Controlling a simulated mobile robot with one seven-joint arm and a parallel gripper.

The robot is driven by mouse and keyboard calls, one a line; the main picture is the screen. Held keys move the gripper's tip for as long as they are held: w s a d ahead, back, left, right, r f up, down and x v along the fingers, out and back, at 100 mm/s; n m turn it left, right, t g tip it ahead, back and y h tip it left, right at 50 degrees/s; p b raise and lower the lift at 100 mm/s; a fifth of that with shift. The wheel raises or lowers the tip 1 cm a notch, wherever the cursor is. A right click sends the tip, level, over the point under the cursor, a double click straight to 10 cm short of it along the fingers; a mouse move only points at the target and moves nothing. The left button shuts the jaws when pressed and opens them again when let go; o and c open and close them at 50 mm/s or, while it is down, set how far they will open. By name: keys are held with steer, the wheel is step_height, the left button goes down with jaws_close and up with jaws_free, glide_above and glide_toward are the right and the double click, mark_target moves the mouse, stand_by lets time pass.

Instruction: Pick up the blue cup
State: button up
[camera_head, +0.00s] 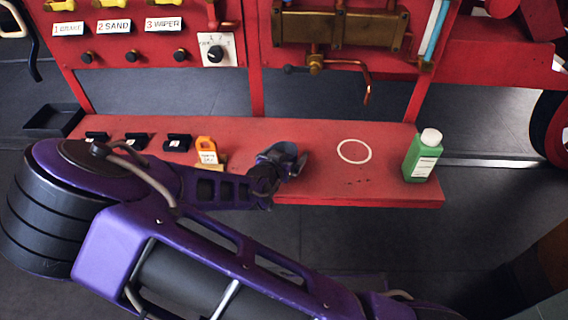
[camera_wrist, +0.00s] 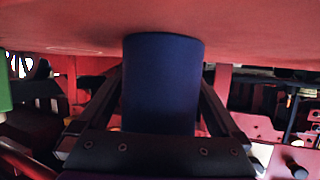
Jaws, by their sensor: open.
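The blue cup (camera_head: 284,151) stands on the red shelf near its middle, partly hidden by my gripper (camera_head: 277,168) in the head view. In the wrist view the cup (camera_wrist: 162,85) fills the centre as a dark blue cylinder against the red shelf surface (camera_wrist: 260,45). My gripper's two dark fingers (camera_wrist: 162,95) lie on either side of the cup. The gripper is open around it. I cannot tell whether either finger touches the cup.
On the shelf (camera_head: 325,183), a white ring (camera_head: 354,151) and a green bottle (camera_head: 423,157) are to the right. A red panel with valves (camera_head: 315,62) rises behind.

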steer(key=shift+w, duration=0.1)
steer(key=shift+c, duration=0.2)
steer(key=c, duration=1.2)
steer(key=shift+r, duration=0.1)
